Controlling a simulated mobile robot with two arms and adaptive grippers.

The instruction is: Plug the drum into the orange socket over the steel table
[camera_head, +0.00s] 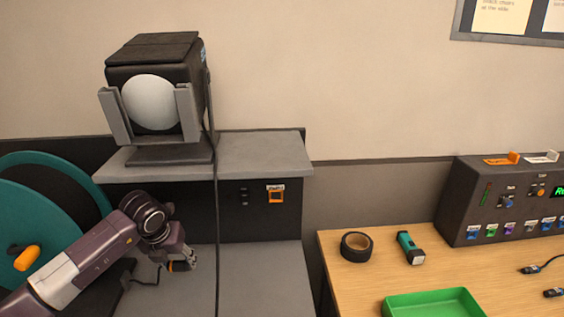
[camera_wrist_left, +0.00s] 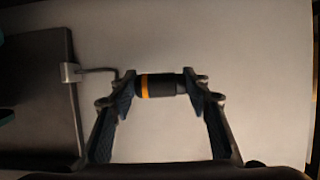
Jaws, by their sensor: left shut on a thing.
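My left gripper (camera_head: 181,266) is shut on a dark cylindrical plug (camera_wrist_left: 162,86) with an orange band, over the grey steel table (camera_head: 258,275). In the left wrist view the plug lies crosswise between the fingertips, and a short dark cable end shows at its left. The orange socket (camera_head: 276,196) is a square frame on the dark panel behind the table, up and to the right of the gripper and apart from it. The teal cable drum (camera_head: 25,215) with an orange knob stands at the far left, partly behind my left arm. My right gripper is not in view.
A stage light (camera_head: 155,95) stands on the grey shelf (camera_head: 265,152) above the panel. Its black cable (camera_head: 216,225) hangs in front of the panel and table, left of the socket. The wooden table at right holds black tape (camera_head: 356,247), a torch (camera_head: 410,248) and a green tray (camera_head: 432,303).

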